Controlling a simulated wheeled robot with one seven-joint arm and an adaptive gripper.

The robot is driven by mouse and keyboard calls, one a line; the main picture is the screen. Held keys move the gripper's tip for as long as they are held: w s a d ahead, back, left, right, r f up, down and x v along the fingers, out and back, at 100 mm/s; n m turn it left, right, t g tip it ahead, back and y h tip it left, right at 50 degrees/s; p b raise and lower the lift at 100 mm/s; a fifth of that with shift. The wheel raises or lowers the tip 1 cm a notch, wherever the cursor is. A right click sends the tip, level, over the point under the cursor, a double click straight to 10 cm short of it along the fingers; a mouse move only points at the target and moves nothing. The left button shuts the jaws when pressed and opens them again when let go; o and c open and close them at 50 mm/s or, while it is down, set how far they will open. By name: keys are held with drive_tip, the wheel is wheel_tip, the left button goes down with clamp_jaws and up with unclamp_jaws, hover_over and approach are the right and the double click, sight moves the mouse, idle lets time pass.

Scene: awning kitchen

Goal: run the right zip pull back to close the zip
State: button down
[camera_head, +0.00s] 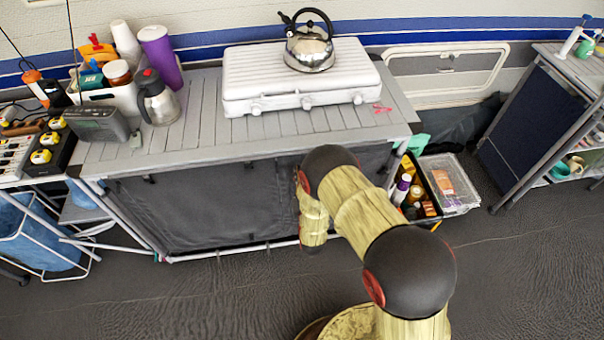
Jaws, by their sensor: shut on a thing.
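The kitchen stand has a dark grey fabric front (200,208) below its slatted grey top. The fabric hangs nearly flat, with a pale rail along its lower edge. My arm reaches in front of the right part of this fabric and covers some of it. My gripper is hidden behind my own arm links, so its jaws and anything between them do not show. I cannot make out the right zip pull or the zip's line, nor tell how far the zip is closed.
A white stove case (290,95) with a steel kettle (309,48) stands on top. A black crate (412,196) of bottles and a clear box (449,186) sit on the floor right of the stand. Open dark floor lies in front.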

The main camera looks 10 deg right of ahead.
drive_tip(key=shift+a, duration=0.2)
drive_tip(key=c, duration=2.1)
unclamp_jaws()
drive_tip(key=shift+a, duration=0.15)
drive_tip(key=shift+o, duration=0.9)
drive_tip(key=s, duration=1.2)
drive_tip(key=shift+d, duration=0.3)
